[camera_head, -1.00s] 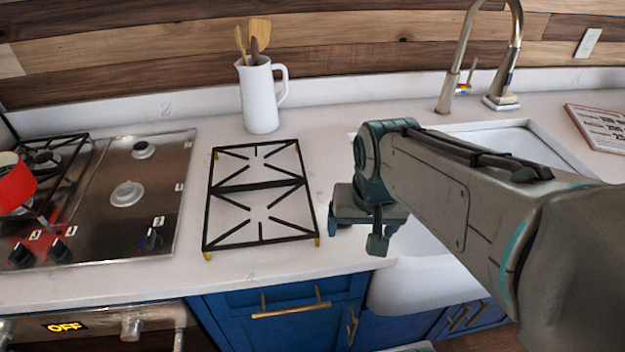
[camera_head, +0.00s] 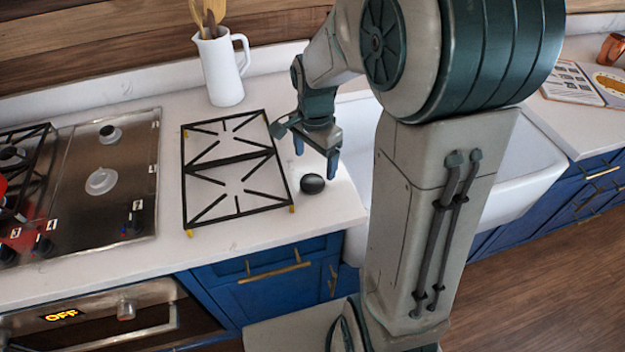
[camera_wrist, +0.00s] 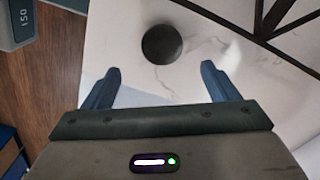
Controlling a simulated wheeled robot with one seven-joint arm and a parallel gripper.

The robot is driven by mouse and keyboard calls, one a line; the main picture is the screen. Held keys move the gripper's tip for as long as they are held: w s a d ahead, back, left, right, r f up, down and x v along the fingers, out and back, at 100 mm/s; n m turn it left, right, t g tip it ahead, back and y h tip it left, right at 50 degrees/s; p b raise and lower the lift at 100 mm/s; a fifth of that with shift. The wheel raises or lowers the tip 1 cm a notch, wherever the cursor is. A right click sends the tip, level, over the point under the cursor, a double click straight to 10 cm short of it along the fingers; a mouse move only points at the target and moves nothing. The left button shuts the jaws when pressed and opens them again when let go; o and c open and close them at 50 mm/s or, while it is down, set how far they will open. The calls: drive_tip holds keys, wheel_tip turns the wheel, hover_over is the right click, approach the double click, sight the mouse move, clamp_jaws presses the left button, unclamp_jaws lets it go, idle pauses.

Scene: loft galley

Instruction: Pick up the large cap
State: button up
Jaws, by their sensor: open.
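The large cap is most likely the dark round disc (camera_head: 312,183) on the white counter, just right of the grate's front right corner. It also shows in the wrist view as a black disc (camera_wrist: 162,44), beyond my fingertips and roughly centred between them. My gripper (camera_head: 316,160) is above the counter, over and behind the disc in the head view. In the wrist view my gripper (camera_wrist: 160,72) has its two blue fingers wide apart with nothing between them. The disc is apart from both fingers.
A black burner grate (camera_head: 236,170) lies left of the disc. A white pitcher with wooden utensils (camera_head: 220,70) stands behind it. The steel cooktop (camera_head: 100,185) with small burner parts is at left. The white sink (camera_head: 520,165) is at right. The counter's front edge is close to the disc.

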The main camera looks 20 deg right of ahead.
sight(312, 182)
drive_tip(key=shift+a+f+p, duration=0.15)
drive_tip(key=shift+f+p, duration=0.15)
drive_tip(key=shift+f, duration=1.5)
drive_tip(key=shift+a+f+p, duration=0.1)
drive_tip(key=shift+f+p, duration=0.2)
drive_tip(key=shift+f, duration=1.5)
drive_tip(key=c, duration=1.1)
